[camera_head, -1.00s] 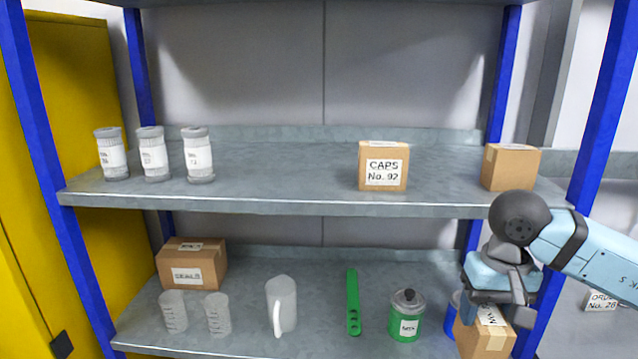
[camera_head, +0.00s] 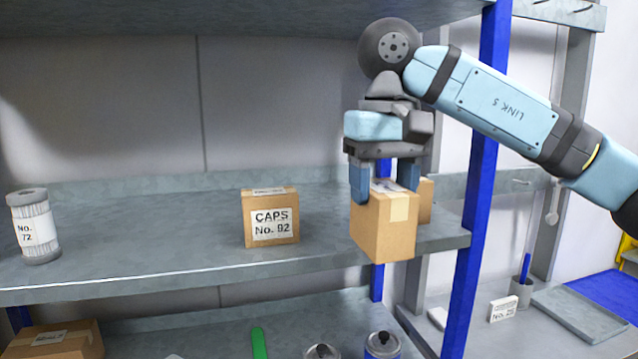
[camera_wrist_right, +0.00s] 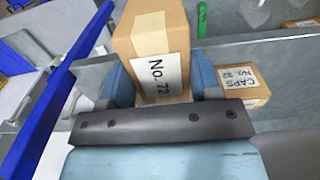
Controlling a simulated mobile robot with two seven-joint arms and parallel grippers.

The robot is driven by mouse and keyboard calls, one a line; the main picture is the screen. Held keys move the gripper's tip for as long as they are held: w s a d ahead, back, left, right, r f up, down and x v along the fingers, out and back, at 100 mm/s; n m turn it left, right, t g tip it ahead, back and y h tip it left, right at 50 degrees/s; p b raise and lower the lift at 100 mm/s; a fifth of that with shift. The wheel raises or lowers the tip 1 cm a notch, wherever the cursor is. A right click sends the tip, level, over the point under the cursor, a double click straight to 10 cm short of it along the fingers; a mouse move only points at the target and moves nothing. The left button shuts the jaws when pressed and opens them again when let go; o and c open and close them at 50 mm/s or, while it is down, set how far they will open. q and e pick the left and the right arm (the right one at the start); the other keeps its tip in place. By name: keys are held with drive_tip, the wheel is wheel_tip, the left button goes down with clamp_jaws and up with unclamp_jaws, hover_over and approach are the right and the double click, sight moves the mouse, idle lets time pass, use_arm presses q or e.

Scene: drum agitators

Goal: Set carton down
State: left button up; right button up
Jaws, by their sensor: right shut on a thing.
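My right gripper (camera_head: 386,190) is shut on a cardboard carton (camera_head: 384,232) from above. The carton hangs upright at the front edge of the upper shelf (camera_head: 150,272), on its right part. In the right wrist view the carton (camera_wrist_right: 152,38) sits between the blue fingers, with a label reading No. 72. In the head view I cannot tell whether its base touches the shelf. My left gripper is not in view.
A CAPS No. 92 carton (camera_head: 270,217) stands left of the held one. Another carton (camera_head: 426,200) is partly hidden behind it. A blue post (camera_head: 473,230) rises at the right. Shelf between jar and CAPS carton is clear.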

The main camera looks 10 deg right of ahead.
drive_tip(key=w+f+p, duration=0.1)
drive_tip(key=w, duration=0.4)
drive_tip(key=w+f+p, duration=0.1)
drive_tip(key=w+p, duration=0.1)
drive_tip(key=w, duration=0.3)
drive_tip(key=w+f+p, duration=0.1)
drive_tip(key=w+p, duration=0.1)
drive_tip(key=w, duration=0.3)
drive_tip(key=shift+w+a, duration=0.3)
drive_tip(key=shift+w, duration=0.05)
drive_tip(key=shift+d+f, duration=0.1)
drive_tip(key=shift+f, duration=0.25)
drive_tip(key=shift+f, duration=0.15)
drive_tip(key=o, duration=1)
